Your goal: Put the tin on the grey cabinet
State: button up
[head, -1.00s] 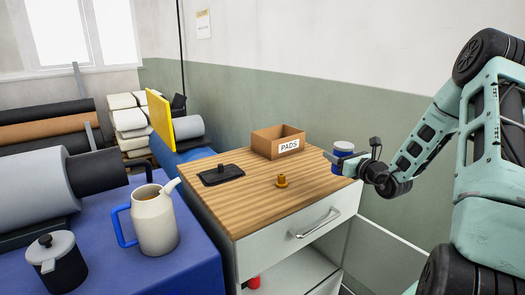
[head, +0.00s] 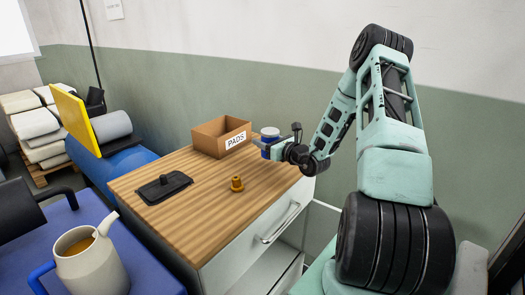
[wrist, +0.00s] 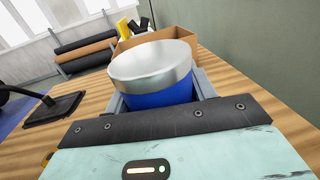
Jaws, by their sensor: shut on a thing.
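The tin is blue with a pale silver lid (head: 270,131). In the head view it is upright at the right of the box, over the back right part of the cabinet top. My gripper (head: 264,147) is shut on the tin. In the wrist view the tin (wrist: 152,72) sits between the two fingers, its lower part hidden by my gripper. The only cabinet in view is pale grey with a wooden top (head: 205,215) and a drawer handle. I cannot tell whether the tin touches the top.
A cardboard box labelled PADS (head: 207,143), a black plate with a knob (head: 163,187) and a small brass piece (head: 236,184) stand on the cabinet top. Bare wood lies between them. A jug (head: 92,265) stands on the blue surface at left.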

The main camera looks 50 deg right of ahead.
jog(key=shift+f, duration=1.95)
jog(key=shift+f, duration=0.15)
jog(key=o, duration=1.2)
